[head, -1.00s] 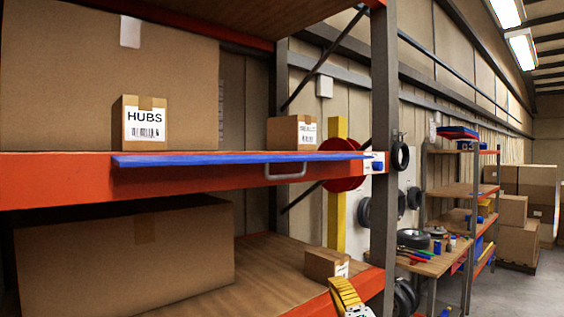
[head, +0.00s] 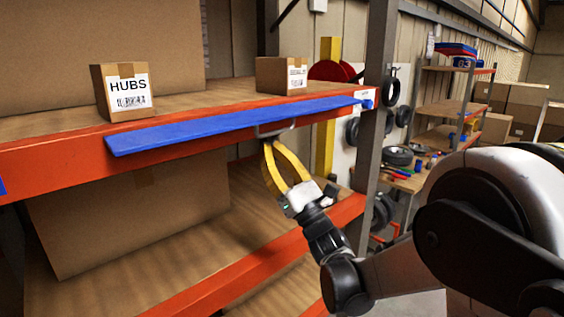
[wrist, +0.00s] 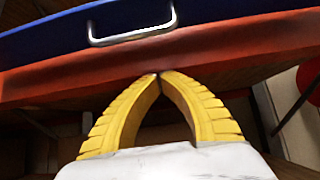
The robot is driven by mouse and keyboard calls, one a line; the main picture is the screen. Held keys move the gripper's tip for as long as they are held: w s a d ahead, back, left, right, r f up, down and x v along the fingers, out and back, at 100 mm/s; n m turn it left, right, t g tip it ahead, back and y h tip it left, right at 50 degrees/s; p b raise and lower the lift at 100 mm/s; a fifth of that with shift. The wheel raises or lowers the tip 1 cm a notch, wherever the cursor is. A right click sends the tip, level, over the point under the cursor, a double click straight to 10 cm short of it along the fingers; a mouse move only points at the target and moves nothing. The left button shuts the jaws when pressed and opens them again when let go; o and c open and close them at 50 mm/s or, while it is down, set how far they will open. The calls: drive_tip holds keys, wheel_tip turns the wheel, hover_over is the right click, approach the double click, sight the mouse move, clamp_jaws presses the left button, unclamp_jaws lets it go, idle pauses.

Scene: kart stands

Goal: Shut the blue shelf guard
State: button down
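The blue shelf guard (head: 230,124) is a long flat panel lying folded out, nearly level, along the front edge of the orange shelf beam. A grey handle (head: 274,130) hangs under its right part. In the wrist view the guard (wrist: 60,40) crosses the top and its handle (wrist: 132,28) is just beyond my fingertips. My gripper (head: 268,146) has yellow fingers and is just below the handle, in front of the beam. In the wrist view the fingertips (wrist: 159,75) meet at a point with nothing between them. I see a gap between the fingertips and the handle.
A carton marked HUBS (head: 123,92) and a smaller carton (head: 281,75) stand on the shelf behind the guard. A grey upright post (head: 372,110) rises at the guard's right end. A large carton (head: 130,215) sits on the lower shelf.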

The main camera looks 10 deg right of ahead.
drive_tip(key=s+r, duration=0.1)
drive_tip(key=s+d+r+p, duration=0.1)
drive_tip(key=shift+d+r, duration=0.2)
drive_tip(key=shift+r, duration=0.15)
drive_tip(key=shift+s, duration=0.1)
drive_tip(key=shift+w+r, duration=0.1)
drive_tip(key=shift+w, duration=0.1)
